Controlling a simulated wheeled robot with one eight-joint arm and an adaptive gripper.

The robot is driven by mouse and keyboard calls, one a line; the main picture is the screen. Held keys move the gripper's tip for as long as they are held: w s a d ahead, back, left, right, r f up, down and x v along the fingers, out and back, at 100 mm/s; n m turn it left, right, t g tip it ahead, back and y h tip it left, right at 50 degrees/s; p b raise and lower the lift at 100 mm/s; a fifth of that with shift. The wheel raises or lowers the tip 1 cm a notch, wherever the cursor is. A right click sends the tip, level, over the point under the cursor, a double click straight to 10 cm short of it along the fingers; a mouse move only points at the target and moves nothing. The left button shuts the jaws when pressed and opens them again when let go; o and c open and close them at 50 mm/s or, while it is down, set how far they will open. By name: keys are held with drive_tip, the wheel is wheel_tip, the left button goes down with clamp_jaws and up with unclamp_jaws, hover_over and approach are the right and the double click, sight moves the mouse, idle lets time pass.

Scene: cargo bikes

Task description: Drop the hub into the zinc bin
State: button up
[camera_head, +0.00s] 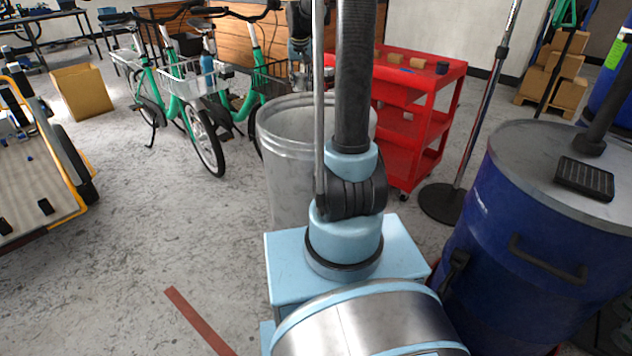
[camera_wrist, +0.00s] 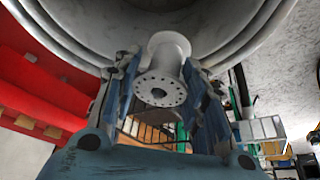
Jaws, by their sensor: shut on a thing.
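The hub (camera_wrist: 160,91) is a pale grey spool shape with a round, holed flange facing the wrist camera. My gripper (camera_wrist: 160,68) is shut on the hub, with a blue-grey finger on each side of it. The zinc bin (camera_head: 285,165) is a round, ribbed grey metal bin, open at the top, standing behind my arm in the head view. Its ribbed rim (camera_wrist: 75,41) fills the top of the wrist view beyond the hub. I cannot tell whether the hub is over the opening. The hub is not visible in the head view.
A red cart (camera_head: 420,110) with small items on top stands right of the bin. Green bikes (camera_head: 190,85) stand behind left. A blue drum (camera_head: 540,230) is at the right, and a stand with a round black base (camera_head: 440,203) is nearer the cart.

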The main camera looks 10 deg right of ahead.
sight(301, 89)
drive_tip(key=shift+f, duration=1.9)
drive_tip(key=o, duration=1.3)
drive_tip(key=v, duration=1.2)
